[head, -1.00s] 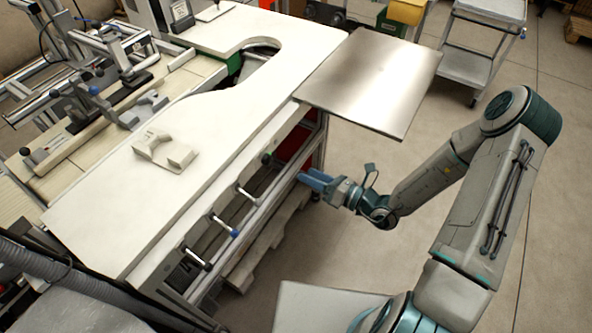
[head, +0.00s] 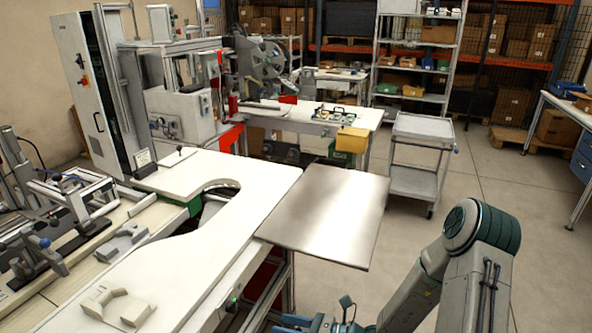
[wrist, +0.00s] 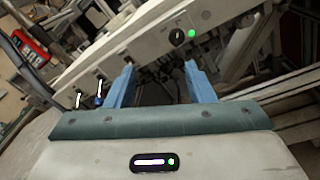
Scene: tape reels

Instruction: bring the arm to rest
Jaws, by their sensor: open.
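My gripper shows in the wrist view (wrist: 162,88) with its two blue fingers apart and nothing between them. It points at the front of the white workbench, where a black knob (wrist: 177,37) and a green light sit on the panel. In the head view only part of the gripper shows at the bottom edge, below the metal plate, and its fingertips are cut off or unclear. My arm is bent, with its elbow at the lower right of the head view.
The white workbench (head: 215,180) with a metal plate (head: 325,215) at its end stands left of my arm. A beige fixture (head: 118,305) lies on it. A grey cart (head: 418,165) and shelves stand behind. The floor right of the plate is open.

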